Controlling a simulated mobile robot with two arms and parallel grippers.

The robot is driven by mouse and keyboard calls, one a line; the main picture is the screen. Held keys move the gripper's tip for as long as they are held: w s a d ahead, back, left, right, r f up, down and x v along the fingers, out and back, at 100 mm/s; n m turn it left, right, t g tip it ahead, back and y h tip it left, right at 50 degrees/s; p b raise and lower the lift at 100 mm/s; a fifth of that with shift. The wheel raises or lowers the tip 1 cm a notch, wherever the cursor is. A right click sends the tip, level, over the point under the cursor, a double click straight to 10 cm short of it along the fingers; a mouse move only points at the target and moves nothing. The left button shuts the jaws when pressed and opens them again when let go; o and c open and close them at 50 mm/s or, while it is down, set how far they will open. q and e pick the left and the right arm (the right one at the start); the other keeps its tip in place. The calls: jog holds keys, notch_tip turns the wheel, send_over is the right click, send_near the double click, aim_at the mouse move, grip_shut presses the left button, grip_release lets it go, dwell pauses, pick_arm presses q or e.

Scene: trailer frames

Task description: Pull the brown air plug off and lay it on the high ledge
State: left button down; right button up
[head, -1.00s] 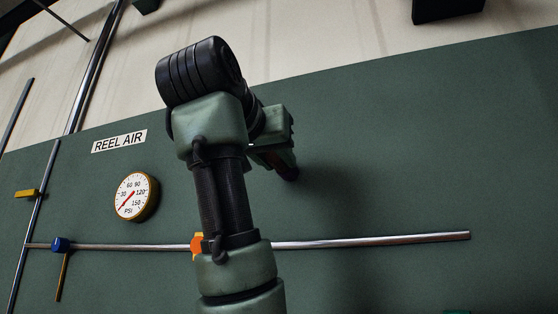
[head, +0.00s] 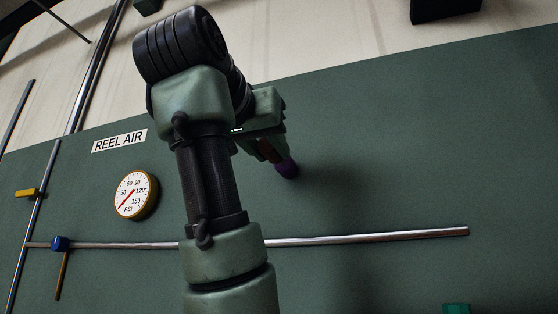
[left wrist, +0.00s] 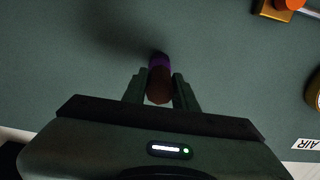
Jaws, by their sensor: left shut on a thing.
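My left gripper (head: 278,158) is in front of the green wall panel, partly behind my own arm in the head view. In the left wrist view its two fingers (left wrist: 160,82) are shut on the brown plug (left wrist: 159,88), which shows between them. A purple piece (left wrist: 160,60) is at the plug's far end, towards the panel; it also shows in the head view (head: 287,169). I cannot tell whether the purple piece is part of the plug or a separate fitting, or whether it touches the panel. I cannot make out the high ledge for sure. My right gripper is not in view.
The green panel (head: 390,160) carries a REEL AIR label (head: 119,141), a round gauge (head: 134,195) and a horizontal pipe (head: 370,238) with a blue valve (head: 60,244). A dark block (head: 445,8) is at the top right. The panel right of my gripper is bare.

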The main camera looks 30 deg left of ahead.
pick_arm(q)
jog(key=shift+b+v, duration=0.3)
jog(key=shift+v, duration=0.95)
jog(key=shift+s, duration=0.15)
